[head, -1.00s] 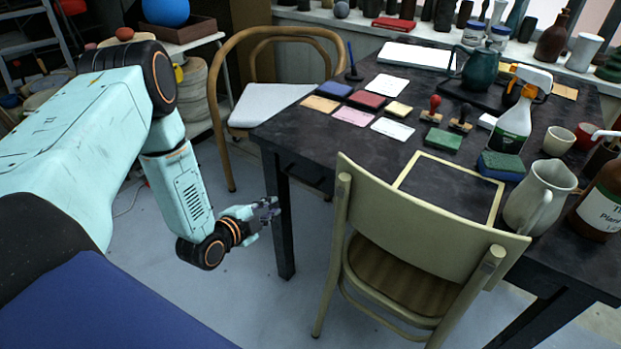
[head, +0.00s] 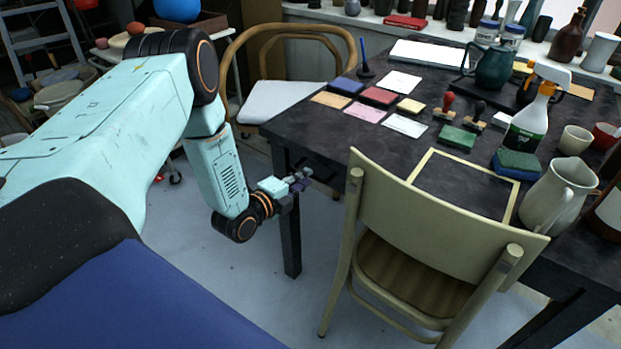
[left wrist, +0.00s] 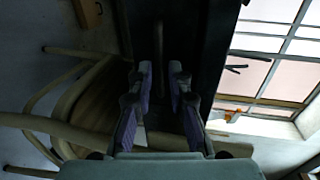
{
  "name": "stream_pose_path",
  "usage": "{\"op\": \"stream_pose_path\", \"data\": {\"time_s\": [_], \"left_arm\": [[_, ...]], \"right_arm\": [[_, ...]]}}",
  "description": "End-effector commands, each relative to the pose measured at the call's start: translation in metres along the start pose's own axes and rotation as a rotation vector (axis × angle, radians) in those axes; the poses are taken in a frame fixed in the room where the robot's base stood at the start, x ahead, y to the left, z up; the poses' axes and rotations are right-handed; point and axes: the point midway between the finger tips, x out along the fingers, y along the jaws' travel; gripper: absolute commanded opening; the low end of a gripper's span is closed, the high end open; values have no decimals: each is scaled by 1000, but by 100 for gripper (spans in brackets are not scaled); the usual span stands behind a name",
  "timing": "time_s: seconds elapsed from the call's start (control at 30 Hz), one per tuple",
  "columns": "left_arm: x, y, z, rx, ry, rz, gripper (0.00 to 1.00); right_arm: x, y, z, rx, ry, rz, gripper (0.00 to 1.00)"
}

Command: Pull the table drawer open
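The dark table (head: 300,125) stands right of my left arm. Its drawer front (head: 322,166) is a dark, shaded strip under the near-left edge of the top; I cannot make out any gap around it. My left gripper (head: 299,179) is just in front of this strip, below the tabletop edge, beside the table's leg. In the left wrist view, the gripper's two purple-padded fingers (left wrist: 160,100) are apart, with nothing seen clamped between them. A dark bar, perhaps the handle (left wrist: 158,45), lies beyond the fingertips. Whether they touch it is too dark to tell. My right gripper is out of view.
A pale green chair (head: 440,205) stands against the table, right of my gripper. A wooden chair with a curved back (head: 285,100) is behind the table's left corner. Tiles, stamps, a spray bottle (head: 533,112) and a jug (head: 553,197) stand on top. The floor before my gripper is clear.

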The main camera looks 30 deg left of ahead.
Motion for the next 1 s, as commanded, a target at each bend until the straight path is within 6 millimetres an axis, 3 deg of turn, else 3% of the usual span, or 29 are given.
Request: {"op": "stream_pose_path", "data": {"time_s": [0.1,0.3,0.6,0.8,1.0], "left_arm": [[18,2,0,2,2,-2,18],[34,0,0,0,2,-1,18],[35,-1,0,-2,1,0,17],[35,0,0,-2,1,0,0],[35,0,0,-2,2,0,0]], "right_arm": [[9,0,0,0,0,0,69],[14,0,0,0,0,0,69],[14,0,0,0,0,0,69],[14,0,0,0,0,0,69],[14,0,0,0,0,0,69]]}}
